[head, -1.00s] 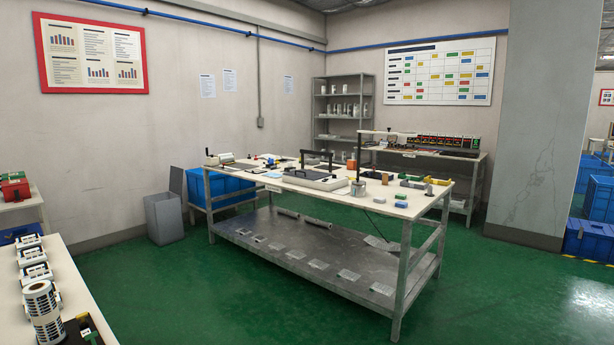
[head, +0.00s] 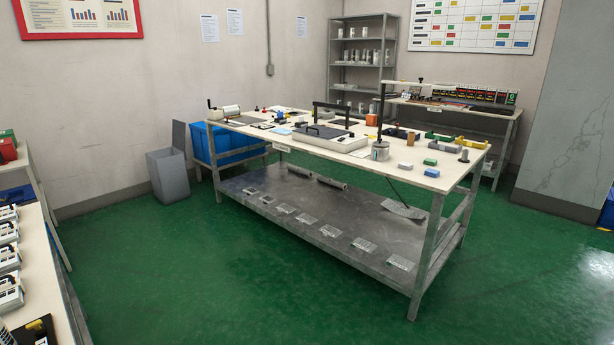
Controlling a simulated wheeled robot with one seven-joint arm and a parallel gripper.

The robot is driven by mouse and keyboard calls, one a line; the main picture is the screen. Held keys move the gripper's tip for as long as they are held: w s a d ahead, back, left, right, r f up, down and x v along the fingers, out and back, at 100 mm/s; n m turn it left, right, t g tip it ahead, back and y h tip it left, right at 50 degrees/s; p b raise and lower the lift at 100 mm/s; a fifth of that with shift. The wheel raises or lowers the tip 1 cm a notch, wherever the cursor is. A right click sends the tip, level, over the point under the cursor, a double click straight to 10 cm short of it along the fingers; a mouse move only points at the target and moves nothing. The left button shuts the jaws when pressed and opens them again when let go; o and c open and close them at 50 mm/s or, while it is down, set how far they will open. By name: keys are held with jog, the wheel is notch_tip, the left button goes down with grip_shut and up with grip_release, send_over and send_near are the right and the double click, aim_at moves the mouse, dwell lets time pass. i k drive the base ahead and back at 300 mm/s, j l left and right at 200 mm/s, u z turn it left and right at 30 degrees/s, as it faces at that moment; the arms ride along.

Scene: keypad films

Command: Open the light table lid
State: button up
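The light table (head: 325,143) is a flat, pale box on top of the long workbench in the middle of the head view. Its dark lid (head: 322,131) lies flat on it and looks closed, with a small black handle at the front left. A black frame-like bar (head: 332,104) stands up at or just behind its back edge; I cannot tell whether it is attached. My gripper and arm are not in view.
The workbench (head: 430,181) has metal legs and a lower shelf with film sheets. A metal can (head: 380,151) and small blocks stand right of the light table. A grey bin (head: 168,175) and blue crate (head: 230,143) are at left. Green floor (head: 250,270) in front is clear.

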aim_at(328, 133)
jog(key=i, duration=2.55)
jog(key=i+u, duration=0.1)
jog(key=i, duration=0.45)
jog(key=i+l+u, duration=0.15)
jog(key=i, duration=0.4)
jog(key=i+l+u, duration=0.1)
jog(key=i, duration=0.45)
